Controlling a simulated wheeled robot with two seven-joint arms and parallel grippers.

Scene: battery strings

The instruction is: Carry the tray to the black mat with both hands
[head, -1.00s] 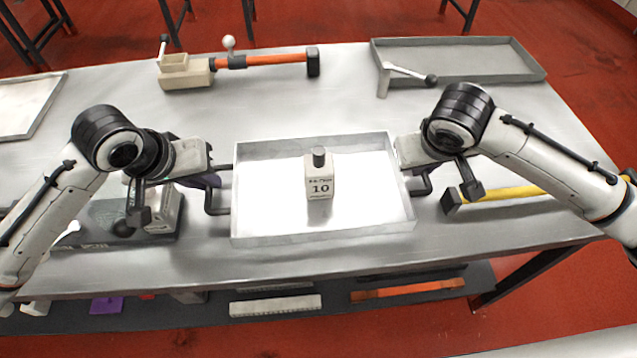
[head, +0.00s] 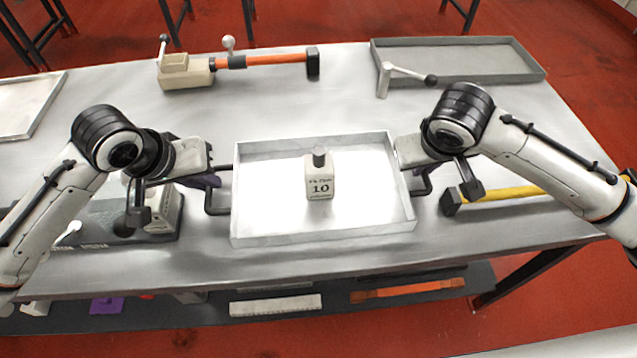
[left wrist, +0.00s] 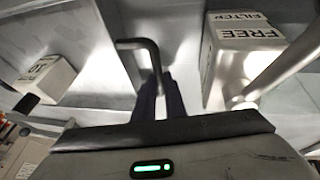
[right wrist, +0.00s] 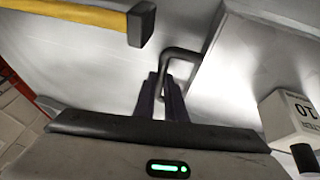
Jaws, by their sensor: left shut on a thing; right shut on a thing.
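A shallow, light metal tray (head: 270,238) is at the middle of the table, with a dark handle at each end. A pale bottle (head: 320,184) marked 10 with a dark cap stands upright in it. My left gripper (head: 212,181) is shut on the left handle, and the left wrist view shows its fingers (left wrist: 160,92) at that handle (left wrist: 140,45). My right gripper (head: 415,172) is shut on the right handle, and its fingers (right wrist: 162,92) show at that handle (right wrist: 182,53). A dark flat piece (head: 100,215) lies at the left; I cannot tell if it is the black mat.
A pale box (left wrist: 248,32) marked FREE is beside the left gripper. A yellow-handled tool (head: 505,194) lies right of the tray. An orange-barred clamp (head: 275,61) and a grey tray (head: 460,62) are at the back. Bare table lies between them and the held tray.

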